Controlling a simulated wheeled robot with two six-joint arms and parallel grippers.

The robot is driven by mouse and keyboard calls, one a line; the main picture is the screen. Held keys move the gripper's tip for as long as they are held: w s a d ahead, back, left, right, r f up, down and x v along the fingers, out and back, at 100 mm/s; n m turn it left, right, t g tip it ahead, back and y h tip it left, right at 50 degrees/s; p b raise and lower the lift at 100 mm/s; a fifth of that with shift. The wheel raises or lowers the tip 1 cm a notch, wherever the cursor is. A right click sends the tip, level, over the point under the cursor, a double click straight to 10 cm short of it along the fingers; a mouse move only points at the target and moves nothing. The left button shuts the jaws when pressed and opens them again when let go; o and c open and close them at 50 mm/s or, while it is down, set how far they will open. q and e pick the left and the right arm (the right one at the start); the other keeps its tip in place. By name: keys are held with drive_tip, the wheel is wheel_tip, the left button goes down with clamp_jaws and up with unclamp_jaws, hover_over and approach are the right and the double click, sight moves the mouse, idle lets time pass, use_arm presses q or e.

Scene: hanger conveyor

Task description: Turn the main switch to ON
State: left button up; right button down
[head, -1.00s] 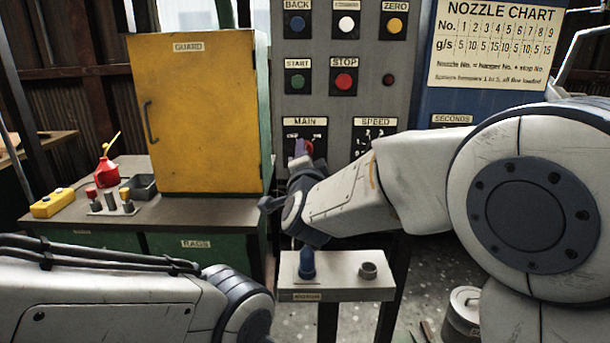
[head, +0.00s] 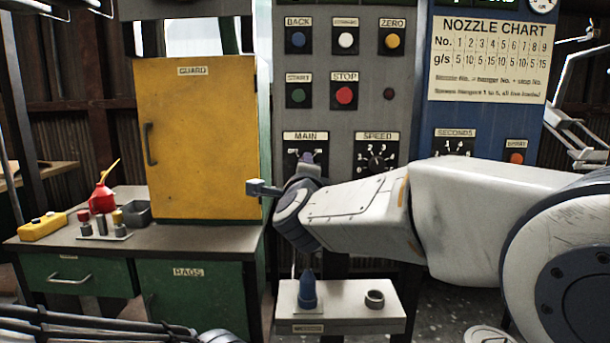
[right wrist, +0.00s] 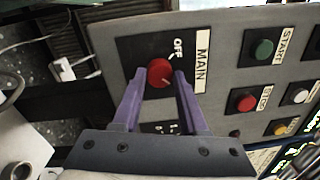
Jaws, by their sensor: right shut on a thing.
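The main switch is a red round knob (right wrist: 160,73) on a black plate marked MAIN, with an OFF mark beside it in the right wrist view. Another white marking between the fingers is partly hidden and unreadable. My right gripper (right wrist: 161,77) has its purple fingers on either side of the knob, shut on it. In the head view the same right gripper (head: 307,158) is at the MAIN plate (head: 292,154), and my wrist hides most of the knob.
The SPEED dial (head: 377,161) is just right of the MAIN plate, with the STOP button (head: 344,95) and START button (head: 298,95) above. A yellow guard cabinet (head: 200,130) stands left.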

idle(0.4)
drive_tip(key=shift+c, duration=2.2)
unclamp_jaws()
drive_tip(key=s, duration=1)
drive_tip(key=shift+s+f, duration=0.2)
drive_tip(key=shift+f, duration=0.1)
drive_tip(key=shift+f, duration=0.1)
